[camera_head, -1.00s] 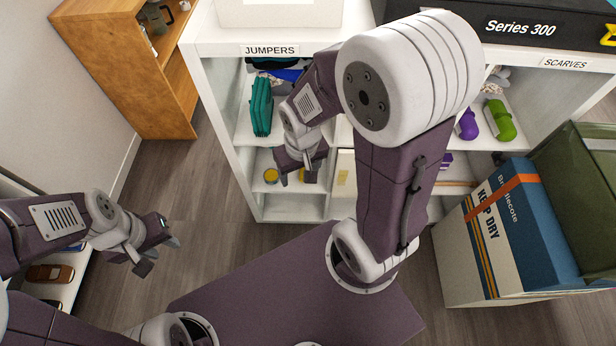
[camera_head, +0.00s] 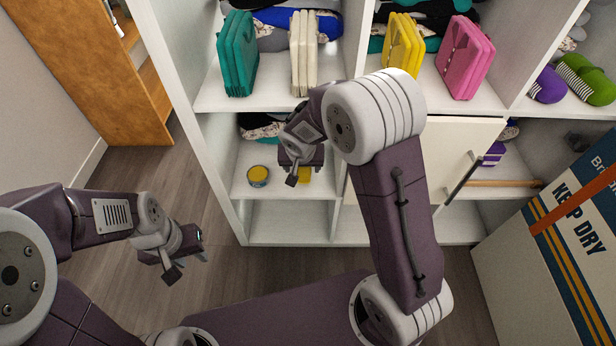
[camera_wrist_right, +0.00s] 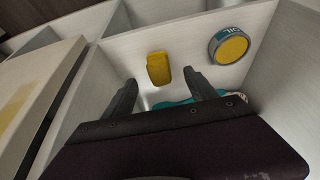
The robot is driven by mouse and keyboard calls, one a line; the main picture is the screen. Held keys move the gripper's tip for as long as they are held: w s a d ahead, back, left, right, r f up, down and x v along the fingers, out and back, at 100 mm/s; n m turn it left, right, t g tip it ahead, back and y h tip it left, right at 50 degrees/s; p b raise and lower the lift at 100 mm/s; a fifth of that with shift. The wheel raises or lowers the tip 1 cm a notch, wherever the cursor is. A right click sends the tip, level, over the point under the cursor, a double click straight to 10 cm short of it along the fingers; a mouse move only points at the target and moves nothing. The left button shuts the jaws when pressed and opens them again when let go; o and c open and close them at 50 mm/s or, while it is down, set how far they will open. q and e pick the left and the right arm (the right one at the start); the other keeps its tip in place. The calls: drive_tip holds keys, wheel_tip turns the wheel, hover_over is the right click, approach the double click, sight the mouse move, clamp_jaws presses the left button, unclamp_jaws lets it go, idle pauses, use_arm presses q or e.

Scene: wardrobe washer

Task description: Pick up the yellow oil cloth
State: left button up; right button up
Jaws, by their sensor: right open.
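The yellow oil cloth (camera_head: 305,176) is a small folded yellow piece lying in the lower left cubby of the white cabinet. In the right wrist view the cloth (camera_wrist_right: 159,66) lies ahead of the fingers, near the middle. My right gripper (camera_head: 304,169) is in front of that cubby and partly covers the cloth. In the right wrist view its fingers (camera_wrist_right: 160,81) are spread and empty, one towards each side of the cloth. I cannot tell whether they touch it. My left gripper (camera_head: 187,266) is open and empty over the floor, left of the cabinet.
A round oil tin (camera_wrist_right: 229,46) with a yellow top stands right of the cloth in the wrist view. A KEEP DRY box (camera_head: 575,235) stands at right.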

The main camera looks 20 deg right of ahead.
sight(304, 171)
drive_tip(key=b+x, duration=0.2)
drive_tip(key=x, duration=0.2)
drive_tip(key=b+x, duration=0.1)
drive_tip(key=x, duration=0.2)
drive_tip(key=b+x, duration=0.1)
drive_tip(key=x, duration=0.1)
drive_tip(key=shift+w+d+r+b, duration=0.15)
drive_tip(key=shift+w+d+b, duration=0.1)
drive_tip(key=shift+b, duration=0.1)
drive_tip(key=shift+r, duration=0.1)
drive_tip(key=shift+c, duration=0.3)
clamp_jaws()
drive_tip(key=shift+r, duration=0.15)
